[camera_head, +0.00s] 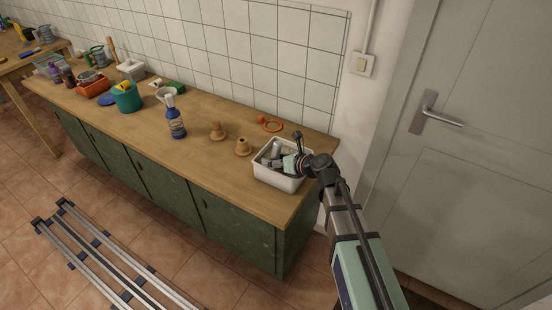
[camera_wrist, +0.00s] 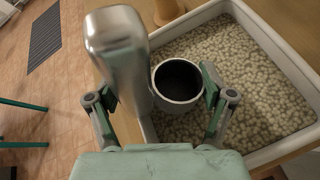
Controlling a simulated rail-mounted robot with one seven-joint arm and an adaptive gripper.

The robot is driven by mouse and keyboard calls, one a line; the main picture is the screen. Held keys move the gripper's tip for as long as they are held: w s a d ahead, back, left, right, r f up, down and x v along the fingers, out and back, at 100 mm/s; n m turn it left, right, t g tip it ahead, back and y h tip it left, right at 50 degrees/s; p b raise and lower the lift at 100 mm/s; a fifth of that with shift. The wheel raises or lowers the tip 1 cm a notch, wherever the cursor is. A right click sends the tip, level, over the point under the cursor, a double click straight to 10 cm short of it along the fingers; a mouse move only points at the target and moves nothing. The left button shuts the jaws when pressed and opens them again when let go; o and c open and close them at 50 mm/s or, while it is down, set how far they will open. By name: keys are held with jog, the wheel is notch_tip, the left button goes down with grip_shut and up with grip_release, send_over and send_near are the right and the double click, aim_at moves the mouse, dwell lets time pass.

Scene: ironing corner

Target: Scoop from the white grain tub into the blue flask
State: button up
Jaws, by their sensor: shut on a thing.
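The white grain tub (camera_head: 278,180) stands at the right end of the counter. In the wrist view the tub (camera_wrist: 291,49) is filled with pale grains (camera_wrist: 240,75). My gripper (camera_wrist: 162,95) is over the tub's near side, shut on a shiny metal scoop (camera_wrist: 120,45). A round, dark-looking cup (camera_wrist: 180,82) shows between the fingers above the grain; I cannot see any grain in it. In the head view my gripper (camera_head: 292,163) partly hides the tub's inside. The blue flask (camera_head: 176,125) stands upright on the counter, left of the tub, with a pale top.
Two tan cork-like pieces (camera_head: 218,131) (camera_head: 242,147) stand between flask and tub. An orange ring (camera_head: 272,125) lies behind the tub. A green pot (camera_head: 127,98) and other clutter fill the counter's left. The tiled wall (camera_head: 245,60) closes the back.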

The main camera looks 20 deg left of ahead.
aim_at(280, 152)
jog(key=shift+s+d+f, duration=0.1)
jog(key=shift+s+f, duration=0.1)
jog(key=shift+f, duration=0.3)
jog(key=shift+c, duration=0.5)
jog(key=shift+r, duration=0.1)
jog(key=shift+n+t, duration=0.3)
jog(key=shift+n, duration=0.2)
jog(key=shift+w+r+p, duration=0.15)
jog(key=shift+r+p, duration=0.75)
jog(key=shift+r, duration=1.6)
jog(key=shift+n+t, duration=0.8)
jog(key=shift+t, duration=0.1)
jog(key=shift+r+p, duration=1.05)
jog(key=shift+r, duration=3.05)
jog(key=o, duration=1)
jog(key=c, duration=0.5)
